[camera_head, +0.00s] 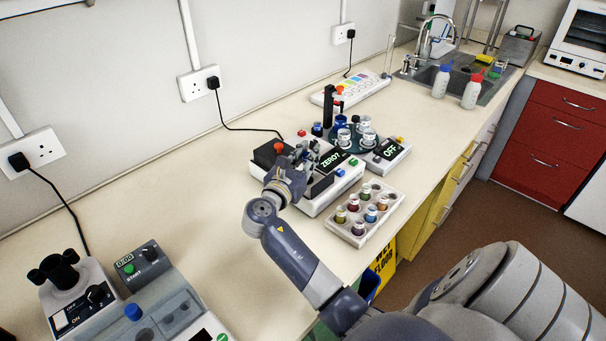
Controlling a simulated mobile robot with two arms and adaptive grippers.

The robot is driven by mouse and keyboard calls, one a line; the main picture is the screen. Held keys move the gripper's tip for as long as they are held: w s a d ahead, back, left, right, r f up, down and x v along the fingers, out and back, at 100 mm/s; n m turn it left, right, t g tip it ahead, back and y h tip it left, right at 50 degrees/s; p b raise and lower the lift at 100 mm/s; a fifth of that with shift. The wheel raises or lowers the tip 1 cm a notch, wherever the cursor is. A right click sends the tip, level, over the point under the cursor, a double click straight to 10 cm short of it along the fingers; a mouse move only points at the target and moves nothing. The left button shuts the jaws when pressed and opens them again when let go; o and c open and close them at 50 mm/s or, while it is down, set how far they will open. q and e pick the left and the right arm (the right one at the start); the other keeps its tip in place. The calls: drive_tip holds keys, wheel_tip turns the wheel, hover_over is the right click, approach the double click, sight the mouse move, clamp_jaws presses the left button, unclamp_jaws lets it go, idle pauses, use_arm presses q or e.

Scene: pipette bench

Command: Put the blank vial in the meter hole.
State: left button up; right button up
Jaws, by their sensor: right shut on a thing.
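The meter (318,207) is a white box with a dark display (330,159) reading "ZERO?" and a dark block with an orange knob at its left end. My right gripper (305,162) is over the meter's top, left of the display. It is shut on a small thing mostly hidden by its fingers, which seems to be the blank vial. The meter hole is hidden by the gripper, so I cannot tell whether the vial is in it or above it. My left gripper is not in view.
A white rack (351,238) with several colour-capped vials stands just right of the meter. Behind are a box reading "OFF" (389,151), a round holder with bottles (364,138) and a white keypad strip (352,92). A start-button device (150,287) is front left. Bench left of the meter is clear.

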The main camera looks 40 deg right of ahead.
drive_tip(key=shift+f, duration=0.9)
drive_tip(key=shift+a+f, duration=0.2)
drive_tip(key=shift+f, duration=1.45)
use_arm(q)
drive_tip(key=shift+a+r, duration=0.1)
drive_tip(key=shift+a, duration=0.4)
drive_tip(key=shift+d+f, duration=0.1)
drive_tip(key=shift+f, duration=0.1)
use_arm(e)
drive_tip(key=shift+f, duration=0.35)
drive_tip(key=o, duration=0.6)
drive_tip(key=shift+c, duration=0.2)
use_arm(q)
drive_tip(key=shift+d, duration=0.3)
